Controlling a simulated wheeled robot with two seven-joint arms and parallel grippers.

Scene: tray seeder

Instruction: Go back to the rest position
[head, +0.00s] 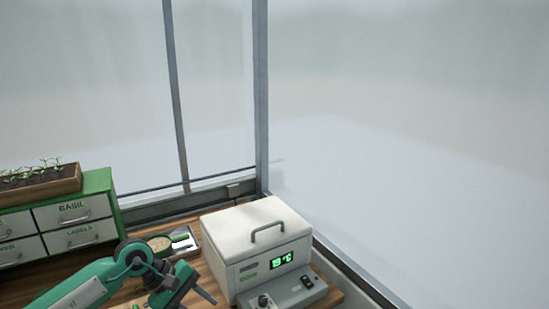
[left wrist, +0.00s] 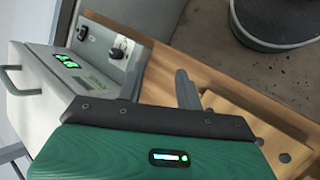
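My left arm comes in from the lower left in the head view, and my left gripper (head: 197,297) is low in the picture, just left of the white box. No object shows in it. In the left wrist view a dark finger (left wrist: 187,90) stands up from the gripper's dark front bar, with the wooden bench behind it. My right gripper is in neither view.
The white box (head: 236,246) with a lid handle and green display stands on the wooden bench (head: 205,270). A green drawer cabinet (head: 99,183) bears a seedling tray (head: 66,187). Windows border the bench.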

